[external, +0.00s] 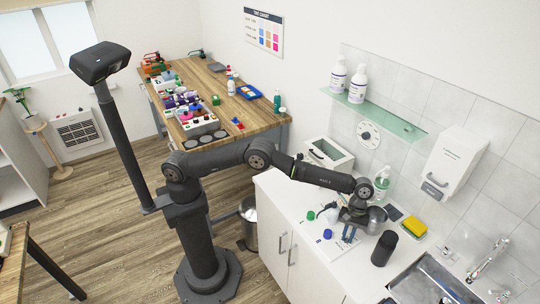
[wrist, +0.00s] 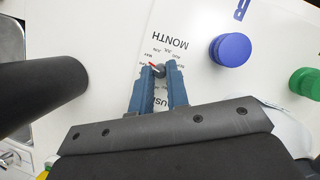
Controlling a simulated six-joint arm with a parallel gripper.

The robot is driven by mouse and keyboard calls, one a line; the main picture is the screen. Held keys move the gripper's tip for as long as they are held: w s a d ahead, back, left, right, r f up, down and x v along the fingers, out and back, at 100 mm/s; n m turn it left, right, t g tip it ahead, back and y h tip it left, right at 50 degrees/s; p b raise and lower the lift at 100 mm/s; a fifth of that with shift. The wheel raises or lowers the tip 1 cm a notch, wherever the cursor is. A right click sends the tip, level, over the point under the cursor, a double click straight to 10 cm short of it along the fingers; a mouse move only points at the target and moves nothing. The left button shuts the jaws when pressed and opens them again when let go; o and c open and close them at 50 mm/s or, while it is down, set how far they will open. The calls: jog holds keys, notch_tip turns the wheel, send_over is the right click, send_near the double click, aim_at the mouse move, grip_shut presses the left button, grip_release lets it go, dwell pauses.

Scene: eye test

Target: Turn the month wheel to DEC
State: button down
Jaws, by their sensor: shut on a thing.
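The month wheel's small grey knob (wrist: 159,69) is between my fingertips in the wrist view. A short red pointer (wrist: 152,64) sticks out from it toward the upper left. Small month labels ring the knob on a white board (wrist: 190,80), under the upside-down word MONTH. The labels are too small to tell which month the pointer marks, and my fingers hide part of the ring. My gripper (wrist: 158,78), with blue fingers, is shut on the knob. In the external view my gripper (external: 349,234) is down at the white board (external: 318,252) on the counter.
A blue knob (wrist: 230,50) and a green knob (wrist: 306,82) stand right of my fingers in the wrist view. A black cylinder (external: 384,248) stands close by on the counter. A yellow sponge (external: 414,227), a soap bottle (external: 382,180) and a sink (external: 425,280) are near.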

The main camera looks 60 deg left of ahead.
jog(key=m+y, duration=0.1)
jog(key=m, duration=0.2)
jog(key=shift+w, duration=0.1)
jog(key=shift+m+y, duration=0.3)
jog(key=shift+m, duration=0.3)
jog(key=shift+f+g, duration=0.1)
jog(key=shift+g, duration=0.2)
jog(key=c, duration=1.4)
grip_release()
jog(key=shift+d, duration=0.1)
jog(key=shift+n, duration=0.4)
